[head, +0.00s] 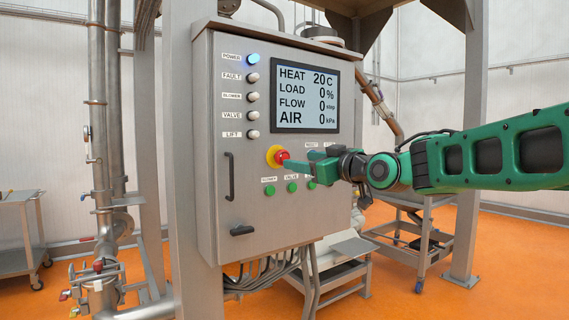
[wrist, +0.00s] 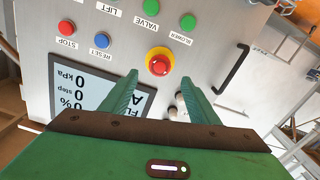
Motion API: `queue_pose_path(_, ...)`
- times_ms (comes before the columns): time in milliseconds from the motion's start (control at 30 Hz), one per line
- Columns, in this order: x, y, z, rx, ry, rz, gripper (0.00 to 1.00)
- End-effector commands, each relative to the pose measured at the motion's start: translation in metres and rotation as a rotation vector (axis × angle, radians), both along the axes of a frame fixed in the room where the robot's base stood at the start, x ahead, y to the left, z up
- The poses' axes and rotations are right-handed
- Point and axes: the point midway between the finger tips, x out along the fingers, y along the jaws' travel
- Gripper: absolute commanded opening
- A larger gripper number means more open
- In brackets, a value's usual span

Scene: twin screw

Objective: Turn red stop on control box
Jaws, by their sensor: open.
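The control box (head: 215,180) is a grey metal cabinet with a screen and buttons. Its red stop knob (head: 282,156) sits on a yellow round collar, and it also shows in the wrist view (wrist: 159,64), facing the camera. My green gripper (head: 298,163) comes from the right in front of the panel, and it is also in the wrist view (wrist: 159,80). Its two fingers are spread and empty, one on each side of the knob's line. The fingertips look close to the knob; I cannot tell whether they reach around it. No contact is visible.
Green buttons (head: 292,188) lie just below the knob. A small red STOP button (wrist: 67,27) and a blue RESET button (wrist: 102,41) are on the same panel. The screen (head: 305,97) is above, and a dark handle (head: 230,176) is to the left.

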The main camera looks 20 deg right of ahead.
Motion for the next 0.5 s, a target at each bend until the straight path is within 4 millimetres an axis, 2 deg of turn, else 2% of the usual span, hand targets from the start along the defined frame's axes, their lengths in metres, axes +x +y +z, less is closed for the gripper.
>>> queue_pose_path(300, 0.054, 0.017, -0.001, 0.0, 0.002, 0.0, 0.55)
queue_pose_path(500, 0.074, 0.024, -0.001, 0.0, 0.003, -0.001, 0.55)
